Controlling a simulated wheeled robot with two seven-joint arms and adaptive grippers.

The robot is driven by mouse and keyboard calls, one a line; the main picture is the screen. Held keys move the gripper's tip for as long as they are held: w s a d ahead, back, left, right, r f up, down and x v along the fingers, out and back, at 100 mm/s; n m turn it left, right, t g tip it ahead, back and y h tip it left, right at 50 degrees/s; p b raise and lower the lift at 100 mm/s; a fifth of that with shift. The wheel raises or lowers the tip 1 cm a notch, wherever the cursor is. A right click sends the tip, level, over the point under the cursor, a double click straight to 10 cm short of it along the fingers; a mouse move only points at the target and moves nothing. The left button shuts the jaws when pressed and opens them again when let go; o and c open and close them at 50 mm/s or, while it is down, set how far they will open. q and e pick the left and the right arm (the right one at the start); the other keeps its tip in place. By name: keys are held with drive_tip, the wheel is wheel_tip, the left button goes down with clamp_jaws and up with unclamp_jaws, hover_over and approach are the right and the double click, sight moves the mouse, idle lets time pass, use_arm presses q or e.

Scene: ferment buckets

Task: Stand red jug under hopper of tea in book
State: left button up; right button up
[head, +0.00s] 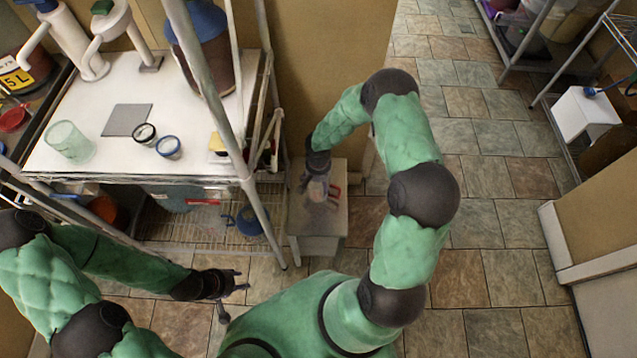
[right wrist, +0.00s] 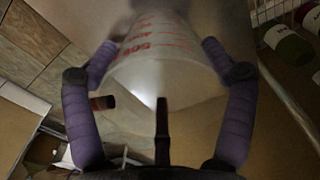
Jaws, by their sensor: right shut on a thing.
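My right gripper (right wrist: 160,62) is shut on a translucent measuring jug with red markings (right wrist: 160,72), its two purple fingers on either side of it. In the head view this gripper (head: 318,172) is low over a small pale stand, and the jug (head: 318,190) shows only as a small blurred shape there. Whether the jug touches the stand cannot be told. My left gripper (head: 236,298) is open and empty above the floor, in front of the rack. A large vessel with a blue upper part and brownish lower part (head: 205,55) stands on the white rack top; its contents cannot be told. No readable book page shows.
The white rack top (head: 90,165) carries a pale green glass (head: 68,142), a grey square (head: 127,120) and two small dark-rimmed cups. A slanted metal post (head: 215,100) stands at its front corner. The small stand (head: 318,222) is beside the rack.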

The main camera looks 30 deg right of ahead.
drive_tip(key=o, duration=1)
